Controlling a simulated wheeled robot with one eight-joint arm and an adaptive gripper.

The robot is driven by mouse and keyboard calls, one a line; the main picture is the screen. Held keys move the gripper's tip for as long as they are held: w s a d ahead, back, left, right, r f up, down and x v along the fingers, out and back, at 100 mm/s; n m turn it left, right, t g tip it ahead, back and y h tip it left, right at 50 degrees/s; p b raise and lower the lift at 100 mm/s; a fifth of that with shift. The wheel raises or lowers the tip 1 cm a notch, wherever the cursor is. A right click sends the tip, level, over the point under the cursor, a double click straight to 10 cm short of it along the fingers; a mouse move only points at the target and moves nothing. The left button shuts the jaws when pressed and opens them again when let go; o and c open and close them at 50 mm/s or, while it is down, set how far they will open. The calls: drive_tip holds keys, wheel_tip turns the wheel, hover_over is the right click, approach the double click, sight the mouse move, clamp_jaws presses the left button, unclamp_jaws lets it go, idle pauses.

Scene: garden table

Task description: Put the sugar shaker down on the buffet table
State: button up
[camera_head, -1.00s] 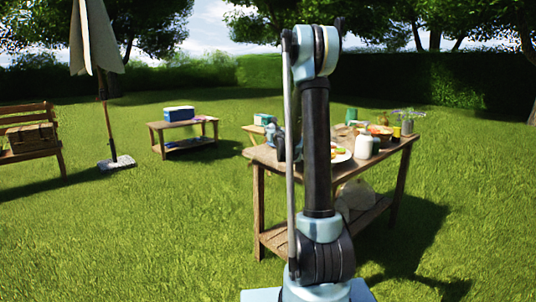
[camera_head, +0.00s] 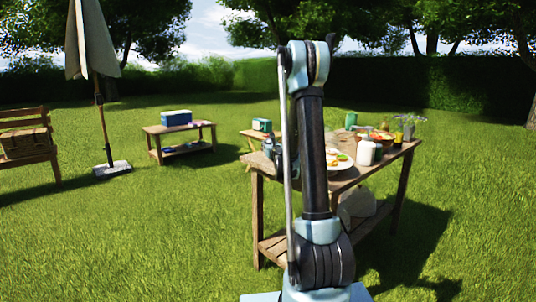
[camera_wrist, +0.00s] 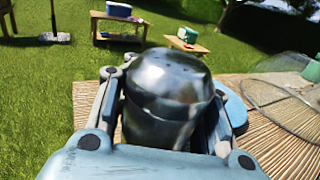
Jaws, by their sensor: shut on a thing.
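In the wrist view my gripper (camera_wrist: 165,112) is shut on the sugar shaker (camera_wrist: 165,82), a shiny dark metal pot with a domed top. The fingers lie on both sides of it. Its lower part is hidden by my gripper, so I cannot tell whether it touches the table. The buffet table (camera_wrist: 265,135) has a slatted wooden top, which spreads below and to the right of the shaker. In the head view the buffet table (camera_head: 350,178) stands behind my arm, which hides part of it. My gripper (camera_head: 272,150) is small there, over the table's left end.
On the buffet table are a plate of food (camera_head: 339,161), a white jar (camera_head: 365,153), a green mug (camera_head: 350,120) and flowers (camera_head: 409,128). A mesh dome (camera_wrist: 285,105) lies right of the shaker. A side table with a blue cooler (camera_head: 176,117) stands farther back.

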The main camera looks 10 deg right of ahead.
drive_tip(key=shift+f, duration=1.65)
drive_tip(key=o, duration=1.4)
drive_tip(key=shift+f, duration=0.1)
